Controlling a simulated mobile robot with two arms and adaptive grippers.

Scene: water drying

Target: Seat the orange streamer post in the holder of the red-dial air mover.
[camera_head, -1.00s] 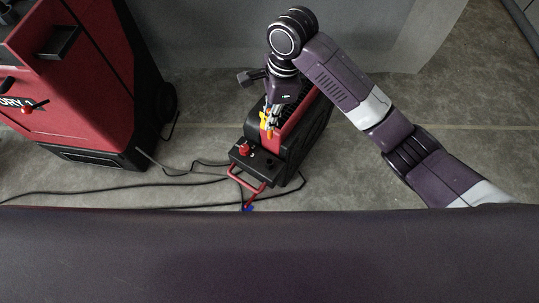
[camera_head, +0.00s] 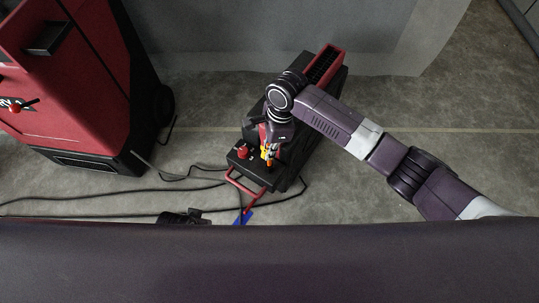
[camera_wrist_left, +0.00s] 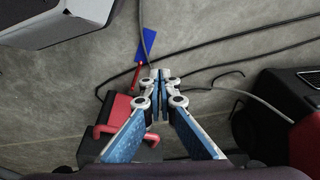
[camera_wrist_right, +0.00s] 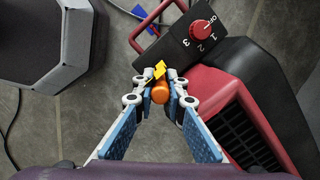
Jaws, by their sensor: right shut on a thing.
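The red-and-black air mover (camera_head: 320,75) stands on the floor. Its red dial (camera_head: 243,152) is on the dark panel at its near end and shows large in the right wrist view (camera_wrist_right: 203,29). My right gripper (camera_head: 268,155) is over that end, shut on the orange streamer post (camera_wrist_right: 160,93), seen nearly end-on in the right wrist view. A yellow streamer (camera_wrist_right: 160,70) shows beside the post. I cannot make out the holder. My left gripper (camera_wrist_left: 159,78) looks shut and empty, near the air mover's red handle (camera_wrist_left: 110,130).
A thin red post (camera_wrist_left: 137,76) with a blue streamer (camera_wrist_left: 148,42) is near the handle. Black cables (camera_head: 110,190) cross the floor. A large red-and-black machine (camera_head: 85,80) stands at the left. The floor right of the air mover is clear.

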